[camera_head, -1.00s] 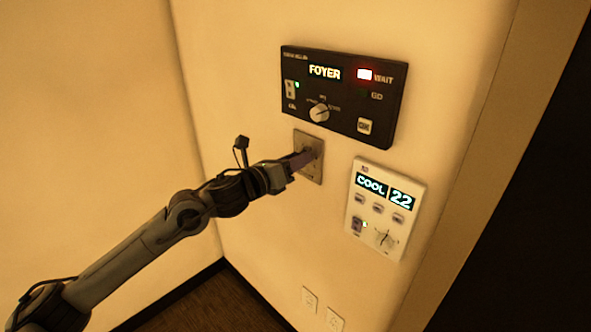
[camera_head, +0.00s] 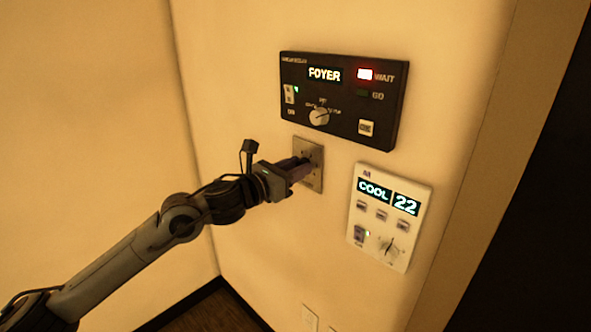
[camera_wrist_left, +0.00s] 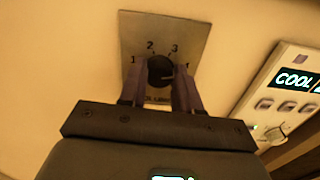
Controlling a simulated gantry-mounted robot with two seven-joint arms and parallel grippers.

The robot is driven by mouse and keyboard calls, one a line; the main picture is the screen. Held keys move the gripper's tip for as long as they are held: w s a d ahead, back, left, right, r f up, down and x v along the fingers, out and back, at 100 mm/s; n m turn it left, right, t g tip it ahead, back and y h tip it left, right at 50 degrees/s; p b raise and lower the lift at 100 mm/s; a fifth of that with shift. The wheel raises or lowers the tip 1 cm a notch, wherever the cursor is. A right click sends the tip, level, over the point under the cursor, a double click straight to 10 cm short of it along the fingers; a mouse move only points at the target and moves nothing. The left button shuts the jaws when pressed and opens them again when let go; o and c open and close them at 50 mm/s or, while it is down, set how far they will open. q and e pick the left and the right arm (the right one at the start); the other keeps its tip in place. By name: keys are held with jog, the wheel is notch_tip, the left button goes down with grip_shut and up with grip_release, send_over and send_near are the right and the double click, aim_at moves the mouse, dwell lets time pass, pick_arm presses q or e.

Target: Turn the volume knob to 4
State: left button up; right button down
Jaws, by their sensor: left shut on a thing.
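The volume knob (camera_wrist_left: 158,67) is a dark round knob on a metal wall plate (camera_wrist_left: 190,32). Numbers 1, 2 and 3 show around it, and the 4 at its right is partly covered by a finger. A light mark on the knob points right, toward the 4. My left gripper (camera_wrist_left: 161,76) is shut on the knob, one finger on each side. In the head view the plate (camera_head: 316,180) shows behind my left gripper (camera_head: 302,168), which hides most of the knob. The label under the knob is partly hidden. My right gripper is not in view.
Above the plate is a black panel (camera_head: 345,67) reading FOYER, with a lit red WAIT lamp and its own selector knob (camera_head: 319,117). At lower right is a white thermostat (camera_head: 365,212) reading COOL 22. A dark opening is at far right.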

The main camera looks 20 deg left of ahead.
pick_arm(q)
jog(key=o, duration=1.1)
jog(key=shift+c, duration=0.2)
jog(key=shift+s, duration=0.1)
jog(key=v, duration=1)
jog(key=shift+s+a, duration=0.15)
jog(key=shift+s, duration=0.15)
